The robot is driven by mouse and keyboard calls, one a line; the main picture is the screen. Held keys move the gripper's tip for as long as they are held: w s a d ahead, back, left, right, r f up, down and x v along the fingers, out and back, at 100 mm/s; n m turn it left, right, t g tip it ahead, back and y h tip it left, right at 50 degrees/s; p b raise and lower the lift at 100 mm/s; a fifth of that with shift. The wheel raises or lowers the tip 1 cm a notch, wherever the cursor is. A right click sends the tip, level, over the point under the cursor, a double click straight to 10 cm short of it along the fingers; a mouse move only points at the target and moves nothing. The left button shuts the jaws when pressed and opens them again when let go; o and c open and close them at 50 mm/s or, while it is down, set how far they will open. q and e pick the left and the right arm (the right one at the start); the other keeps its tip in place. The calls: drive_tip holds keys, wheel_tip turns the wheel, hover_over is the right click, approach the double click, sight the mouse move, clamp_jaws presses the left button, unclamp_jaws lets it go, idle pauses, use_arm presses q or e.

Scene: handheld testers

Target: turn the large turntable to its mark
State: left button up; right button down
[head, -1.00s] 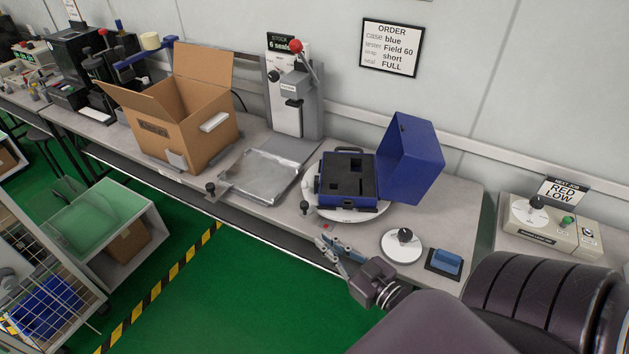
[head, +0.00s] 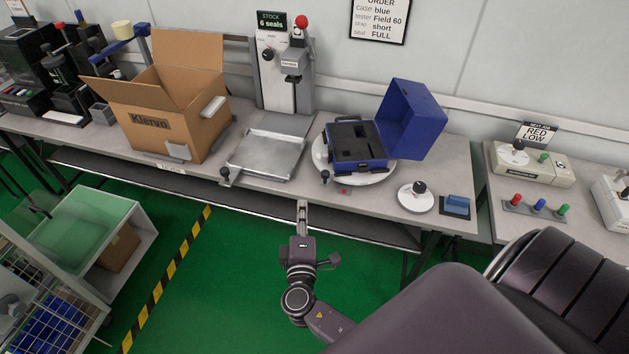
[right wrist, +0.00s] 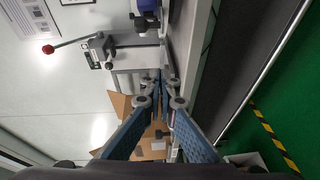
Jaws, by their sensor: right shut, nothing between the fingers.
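The large turntable (head: 372,180) is a white disc on the bench. An open blue case (head: 410,125) with a dark foam insert sits on it. A black knob (head: 325,176) stands at its front left rim, and a small red mark (head: 344,191) lies on the bench just in front of the disc. My right gripper (head: 302,205) is shut and empty at the bench's front edge, left of the knob and apart from it. In the right wrist view its fingers (right wrist: 162,85) meet, with the blue case at the top edge. My left gripper is out of view.
A metal tray (head: 268,157) lies left of the turntable, below the seal press (head: 285,65). A cardboard box (head: 175,130) stands farther left. A small white dial (head: 414,203) and a blue pad (head: 457,205) are to the right.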

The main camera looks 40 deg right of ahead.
drive_tip(key=shift+t+h, duration=0.3)
drive_tip(key=shift+h, duration=0.2)
drive_tip(key=w+d+r+p, duration=0.1)
drive_tip(key=w, duration=0.1)
drive_tip(key=w+d+r, duration=0.1)
drive_tip(key=w+d, duration=0.1)
drive_tip(key=w, duration=0.1)
drive_tip(key=w+d+r+p, duration=0.1)
drive_tip(key=w+d, duration=0.1)
drive_tip(key=w, duration=0.1)
drive_tip(key=shift+w+d+p, duration=0.2)
drive_tip(key=shift+w+p, duration=0.05)
drive_tip(key=shift+p, duration=0.05)
drive_tip(key=s+d+p, duration=0.2)
drive_tip(key=s, duration=0.1)
drive_tip(key=shift+f, duration=0.15)
drive_tip(key=shift+s+d, duration=0.1)
drive_tip(key=shift+s, duration=0.2)
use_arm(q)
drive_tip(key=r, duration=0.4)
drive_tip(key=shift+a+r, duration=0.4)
use_arm(e)
drive_tip(key=shift+f, duration=0.1)
drive_tip(key=shift+s+d, duration=0.1)
